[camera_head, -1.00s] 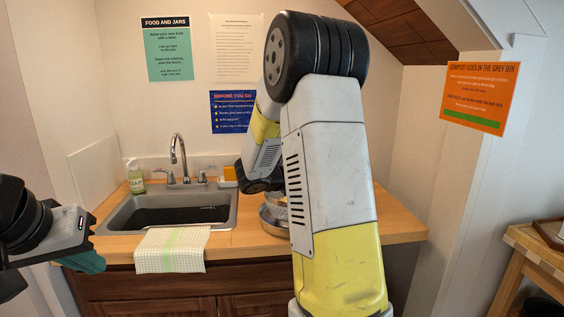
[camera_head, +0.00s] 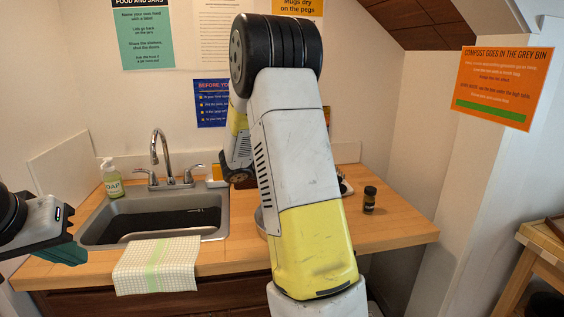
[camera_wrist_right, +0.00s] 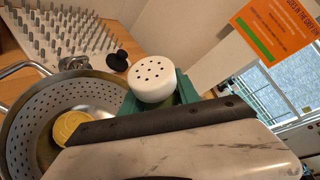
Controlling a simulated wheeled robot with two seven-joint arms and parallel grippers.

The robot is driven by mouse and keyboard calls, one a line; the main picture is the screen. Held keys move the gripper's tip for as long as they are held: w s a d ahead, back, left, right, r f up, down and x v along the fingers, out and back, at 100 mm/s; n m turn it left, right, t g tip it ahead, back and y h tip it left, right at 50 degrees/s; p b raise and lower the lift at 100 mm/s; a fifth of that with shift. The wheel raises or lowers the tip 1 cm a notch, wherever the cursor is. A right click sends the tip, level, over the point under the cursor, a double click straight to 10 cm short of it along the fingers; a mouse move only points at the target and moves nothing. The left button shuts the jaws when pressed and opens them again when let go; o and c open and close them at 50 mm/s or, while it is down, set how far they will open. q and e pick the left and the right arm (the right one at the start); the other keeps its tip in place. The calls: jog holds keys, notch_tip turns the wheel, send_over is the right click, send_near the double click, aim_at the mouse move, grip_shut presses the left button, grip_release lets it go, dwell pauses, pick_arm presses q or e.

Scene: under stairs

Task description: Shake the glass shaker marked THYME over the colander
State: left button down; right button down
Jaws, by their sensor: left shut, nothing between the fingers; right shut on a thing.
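In the right wrist view, a shaker with a white cap full of holes (camera_wrist_right: 152,78) sits between the teal fingers of my right gripper (camera_wrist_right: 180,97), which is shut on it. Its body is mostly hidden and no label shows. The metal colander (camera_wrist_right: 28,128) is beside it on the left, with a yellow round thing (camera_wrist_right: 72,128) inside. In the head view only a sliver of a metal rim (camera_head: 260,218) shows; my right arm hides the right gripper and shaker. My left gripper (camera_head: 68,254) is shut and empty at the left, near the counter's front left corner.
The sink (camera_head: 150,224) has a faucet (camera_head: 160,155), a soap bottle (camera_head: 112,178) and a checked towel (camera_head: 157,266) over its front. A small dark jar (camera_head: 369,199) stands on the counter's right side. A pegged rack (camera_wrist_right: 65,40) lies beyond the colander. The counter's right front is clear.

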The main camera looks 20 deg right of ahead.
jog(key=n+h, duration=0.1)
jog(key=n, duration=0.3)
jog(key=r+n+h, duration=0.1)
jog(key=n+h, duration=0.1)
jog(key=n, duration=0.3)
jog(key=r+n+h, duration=0.1)
jog(key=n+h, duration=0.1)
jog(key=n, duration=0.3)
jog(key=shift+s+d+t, duration=0.1)
jog(key=shift+s+t, duration=0.1)
jog(key=shift+t, duration=0.1)
jog(key=shift+r, duration=0.2)
dwell(0.5)
notch_tip(320, 180, up, 3)
jog(key=shift+f, duration=0.15)
jog(key=shift+f, duration=0.1)
dwell(0.3)
notch_tip(320, 180, down, 3)
jog(key=shift+r, duration=0.1)
